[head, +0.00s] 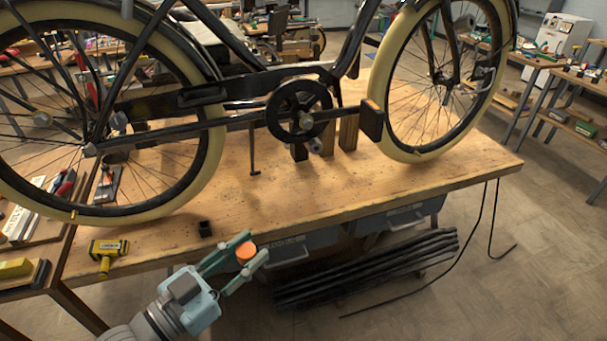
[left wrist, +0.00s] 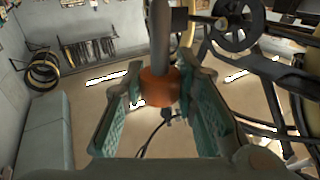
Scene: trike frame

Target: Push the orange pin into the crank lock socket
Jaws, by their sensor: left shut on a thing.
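The orange pin (head: 245,253) is between the fingers of my left gripper (head: 254,249), in front of the table's near edge. In the left wrist view the pin's orange head (left wrist: 160,87) sits between the teal fingers (left wrist: 160,100), with a grey shaft (left wrist: 160,40) running away from it. My left gripper is shut on the pin. The crank with its black chainring (head: 299,110) is on the bicycle, beyond and up to the right of the gripper. I cannot make out the lock socket itself. My right gripper is not in view.
The trike frame stands on the wooden table (head: 400,185), with wheels left and right. Grey bins (head: 300,250) and dark bars (head: 370,268) are below.

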